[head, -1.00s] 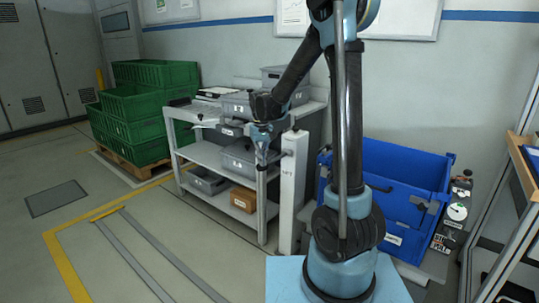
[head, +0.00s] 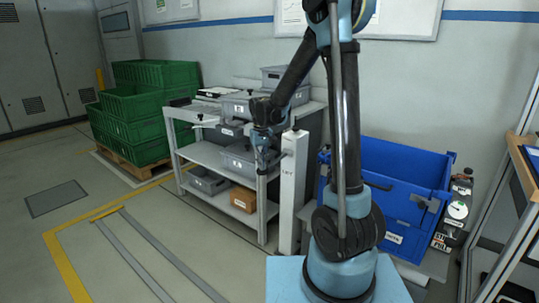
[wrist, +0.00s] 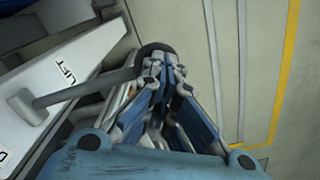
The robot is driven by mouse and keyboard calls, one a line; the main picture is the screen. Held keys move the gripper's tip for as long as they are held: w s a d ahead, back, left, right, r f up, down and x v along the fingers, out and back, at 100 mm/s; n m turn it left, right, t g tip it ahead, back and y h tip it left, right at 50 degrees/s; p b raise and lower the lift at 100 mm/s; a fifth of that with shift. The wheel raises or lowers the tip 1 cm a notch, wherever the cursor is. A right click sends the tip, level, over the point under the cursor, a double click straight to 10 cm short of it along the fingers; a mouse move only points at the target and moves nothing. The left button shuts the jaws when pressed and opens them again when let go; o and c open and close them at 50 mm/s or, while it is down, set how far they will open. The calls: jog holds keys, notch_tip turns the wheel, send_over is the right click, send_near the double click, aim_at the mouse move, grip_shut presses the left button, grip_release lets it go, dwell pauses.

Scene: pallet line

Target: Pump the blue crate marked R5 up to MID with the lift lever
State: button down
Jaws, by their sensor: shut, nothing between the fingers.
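The blue crate (head: 410,185) stands behind my arm at the right in the head view; its label is too small to read. A white post (head: 292,195) stands left of it; in the wrist view the post (wrist: 95,50) carries the word LIFT. A grey lever (wrist: 85,88) reaches out from the post to a dark round knob (wrist: 152,50). My gripper (wrist: 165,68) is shut with its fingertips against or just beside the knob; contact is unclear. In the head view my gripper (head: 264,158) is left of the post's top.
A grey cart (head: 215,155) with grey bins and a brown box (head: 243,198) stands close behind my gripper. Green crates (head: 140,105) stand on a pallet at the left. A dial gauge (head: 457,210) is right of the blue crate. The front left floor is clear.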

jog(key=shift+f, duration=1.15)
notch_tip(320, 180, up, 11)
jog(key=shift+w+d+f, duration=0.2)
jog(key=shift+w+d, duration=0.2)
jog(key=shift+w, duration=0.05)
jog(key=shift+f, duration=0.15)
dwell(0.6)
jog(key=shift+f, duration=1)
jog(key=shift+s+a+f, duration=0.2)
jog(key=shift+f, duration=0.6)
